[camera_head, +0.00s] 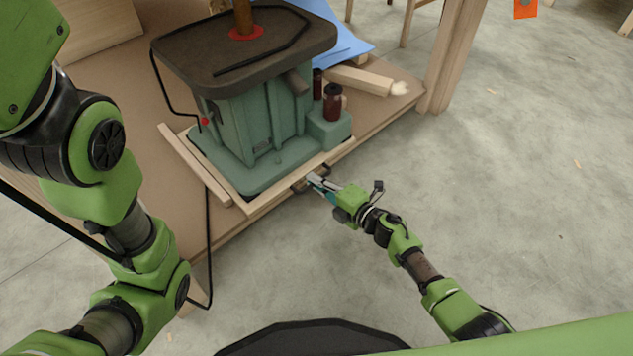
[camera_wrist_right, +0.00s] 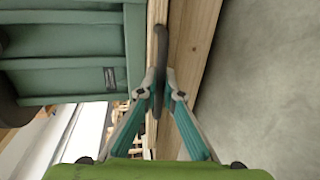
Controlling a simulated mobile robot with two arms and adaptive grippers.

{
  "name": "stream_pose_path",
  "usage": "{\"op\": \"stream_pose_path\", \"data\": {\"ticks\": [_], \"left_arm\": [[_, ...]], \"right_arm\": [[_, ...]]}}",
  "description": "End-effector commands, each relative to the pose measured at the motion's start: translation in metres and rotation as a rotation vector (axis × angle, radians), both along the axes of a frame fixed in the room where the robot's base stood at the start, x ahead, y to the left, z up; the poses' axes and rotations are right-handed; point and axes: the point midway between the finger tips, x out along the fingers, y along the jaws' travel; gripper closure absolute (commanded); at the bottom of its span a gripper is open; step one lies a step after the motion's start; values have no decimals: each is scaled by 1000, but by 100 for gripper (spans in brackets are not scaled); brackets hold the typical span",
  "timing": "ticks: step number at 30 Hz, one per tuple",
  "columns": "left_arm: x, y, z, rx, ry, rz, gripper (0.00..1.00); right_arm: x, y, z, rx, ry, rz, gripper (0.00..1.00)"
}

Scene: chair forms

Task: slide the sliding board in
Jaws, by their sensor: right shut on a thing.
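The sliding board (camera_head: 262,203) is a pale wooden tray-like board under a green machine (camera_head: 232,130), at the front edge of the workbench. A dark handle (camera_head: 299,186) sits on its front edge. My right gripper (camera_head: 314,181) is at this handle, coming from the lower right. In the right wrist view, the board's wooden edge (camera_wrist_right: 153,30) runs up the picture. There the right gripper (camera_wrist_right: 158,84) is shut on the dark curved handle (camera_wrist_right: 163,45), one finger on each side. My left arm fills the left of the head view; its gripper is out of view.
The workbench (camera_head: 95,85) has a brown top. Dark bottles (camera_head: 333,103), a wooden block (camera_head: 358,80) and blue sheets (camera_head: 345,42) are beside the machine. A black cable (camera_head: 208,245) hangs over the front edge. The concrete floor (camera_head: 520,190) at right is mostly clear.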

Motion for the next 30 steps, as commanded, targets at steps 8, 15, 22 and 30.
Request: {"op": "stream_pose_path", "data": {"ticks": [8, 15, 22, 30], "left_arm": [[0, 0, 0, 0, 0, 0, 100], [1, 1, 0, -5, 4, -2, 100], [0, 1, 0, -2, 2, -2, 100], [0, 0, 0, -1, 0, 0, 100]], "right_arm": [[1, -1, 0, 0, 0, -3, 76], [0, -1, 0, 0, 0, -2, 76], [-14, -14, 2, -4, -1, -2, 76], [-54, -43, 11, -4, 2, -2, 76]]}}
